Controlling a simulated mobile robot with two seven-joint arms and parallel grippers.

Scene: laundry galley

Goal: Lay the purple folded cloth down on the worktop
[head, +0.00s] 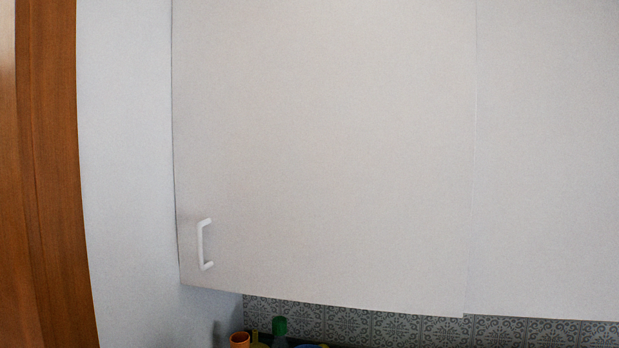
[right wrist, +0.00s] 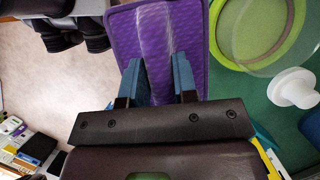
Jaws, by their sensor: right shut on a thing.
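The purple folded cloth (right wrist: 190,35) shows in the right wrist view as a flat, textured purple slab with a paler streak. My right gripper (right wrist: 160,80) has two blue fingers, and it is shut on the near part of the cloth. The cloth reaches away from the fingers toward the top of the picture. A green surface (right wrist: 250,113), perhaps the worktop, lies to the right of the cloth; I cannot tell how far below the cloth it is. The head view shows neither the cloth nor a gripper. My left gripper is not in view.
On the green surface are a round lime-rimmed item (right wrist: 217,40) and a white funnel-like piece (right wrist: 294,88). Several small items (right wrist: 30,145) lie lower left. The head view shows a white wall cabinet (head: 330,140), an orange cup (head: 239,340) and a green-topped item (head: 280,327).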

